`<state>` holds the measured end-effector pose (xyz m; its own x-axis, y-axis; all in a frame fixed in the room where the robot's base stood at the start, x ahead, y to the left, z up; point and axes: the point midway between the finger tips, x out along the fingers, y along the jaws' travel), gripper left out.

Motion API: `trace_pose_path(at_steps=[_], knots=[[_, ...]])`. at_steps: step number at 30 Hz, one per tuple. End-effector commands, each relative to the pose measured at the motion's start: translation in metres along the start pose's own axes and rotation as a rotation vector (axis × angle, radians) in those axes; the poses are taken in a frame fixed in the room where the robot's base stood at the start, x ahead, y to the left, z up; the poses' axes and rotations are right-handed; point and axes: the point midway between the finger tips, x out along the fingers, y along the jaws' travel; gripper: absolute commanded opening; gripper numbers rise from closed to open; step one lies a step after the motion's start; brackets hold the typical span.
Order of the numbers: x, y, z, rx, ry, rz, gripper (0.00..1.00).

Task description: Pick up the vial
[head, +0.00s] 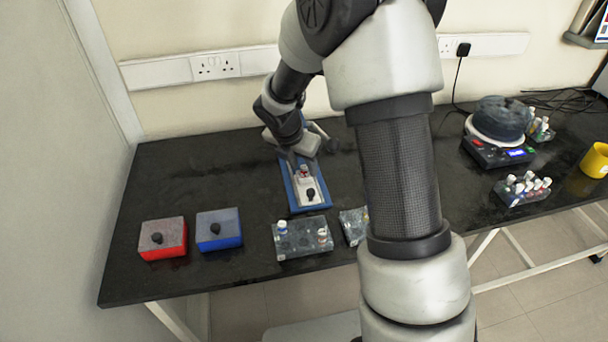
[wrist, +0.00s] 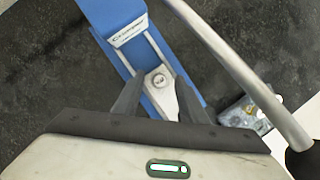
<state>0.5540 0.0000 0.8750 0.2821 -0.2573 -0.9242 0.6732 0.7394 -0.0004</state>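A small vial with a white and red top (head: 304,171) stands in a pale holder on a blue device (head: 291,191) on the black bench. My gripper (head: 297,160) is over the back part of the device. The vial's body is hidden, and I cannot tell how far below the fingertips the cap is.
A grey curved lever (wrist: 238,75) rises beside the device, right of my gripper. In front stand a vial rack (head: 302,240) and a second rack (head: 352,228). Red (head: 163,240) and blue (head: 219,230) boxes are at left. A balance (head: 497,150) and another rack (head: 523,190) are at right.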

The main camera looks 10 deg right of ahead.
Motion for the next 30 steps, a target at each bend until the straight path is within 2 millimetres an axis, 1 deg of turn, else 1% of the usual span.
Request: trace_pose_path(at_steps=[5,9,12,19,23,26,29,30], knots=[[-0.001,0.0,0.0,0.0,-0.001,0.001,0.38],[-0.001,0.0,0.0,0.0,-0.001,0.001,0.15],[-0.001,0.0,0.0,0.0,-0.001,0.001,0.0],[-0.001,0.0,0.001,0.0,-0.001,0.001,0.0],[-0.008,0.0,0.004,0.002,-0.002,0.002,0.0],[-0.023,0.001,0.011,0.001,-0.004,0.003,0.0],[-0.045,0.0,0.021,0.004,-0.005,0.004,0.0],[-0.056,0.001,0.025,0.004,-0.005,0.005,0.0]])
